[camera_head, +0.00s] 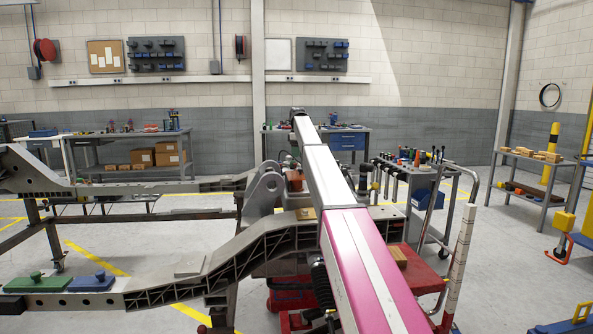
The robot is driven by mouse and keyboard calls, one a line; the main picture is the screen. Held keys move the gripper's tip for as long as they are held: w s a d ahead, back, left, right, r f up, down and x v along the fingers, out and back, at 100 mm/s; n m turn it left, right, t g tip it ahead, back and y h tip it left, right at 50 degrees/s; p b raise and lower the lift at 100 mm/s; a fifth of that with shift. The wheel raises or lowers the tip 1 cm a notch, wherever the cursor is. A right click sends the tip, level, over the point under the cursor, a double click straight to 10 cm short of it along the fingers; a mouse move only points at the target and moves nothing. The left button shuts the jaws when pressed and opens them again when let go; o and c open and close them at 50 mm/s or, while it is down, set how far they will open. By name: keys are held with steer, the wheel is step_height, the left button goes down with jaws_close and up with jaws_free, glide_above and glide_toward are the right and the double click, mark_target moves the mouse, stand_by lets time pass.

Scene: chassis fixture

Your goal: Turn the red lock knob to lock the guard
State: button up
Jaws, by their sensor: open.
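My pink and white arm reaches up from the bottom centre and away over the grey chassis frame (235,262). Its far end is near the top of the chassis bracket, and my gripper cannot be made out; the arm hides what lies behind it. A small reddish-brown part (295,181) shows just left of the arm, beside a grey lug bracket (262,192). I cannot tell whether it is the red lock knob. No guard can be clearly picked out.
A green block (38,283) and a blue block (91,281) sit on the chassis rail at left. A red cart (422,272) and a grey tool cart (425,190) stand to the right. A bench (130,137) is behind.

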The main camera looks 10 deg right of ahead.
step_height(320, 180, down, 9)
steer(key=shift+r, duration=0.15)
steer(key=c, duration=0.9)
